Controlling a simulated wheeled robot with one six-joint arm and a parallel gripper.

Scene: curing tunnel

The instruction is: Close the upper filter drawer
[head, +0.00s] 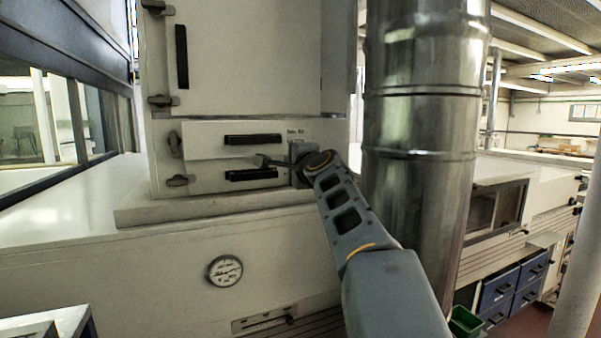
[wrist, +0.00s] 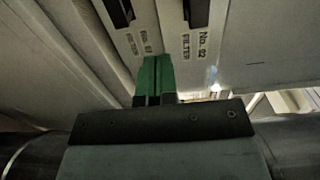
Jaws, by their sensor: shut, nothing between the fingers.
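The upper filter drawer (head: 215,140) is a pale front with a dark bar handle (head: 253,139), low in the cabinet. Its front appears to stand slightly proud of the lower drawer (head: 210,178), which has its own dark handle. My gripper (head: 262,160) is in front of the drawers, between the two handles, its fingers pointing left. In the wrist view its green fingertips (wrist: 154,78) are together and empty, near two labelled drawer fronts. The larger, nearer-looking label (wrist: 195,45) reads "No. 82 FILTER". I cannot tell whether the fingers touch a front.
A large metal duct (head: 420,130) rises just right of my arm. A cabinet door (head: 250,60) with a dark handle is above the drawers. A pale ledge (head: 135,212) runs beneath them, and a round gauge (head: 225,271) is lower down. Open space lies left of the drawers.

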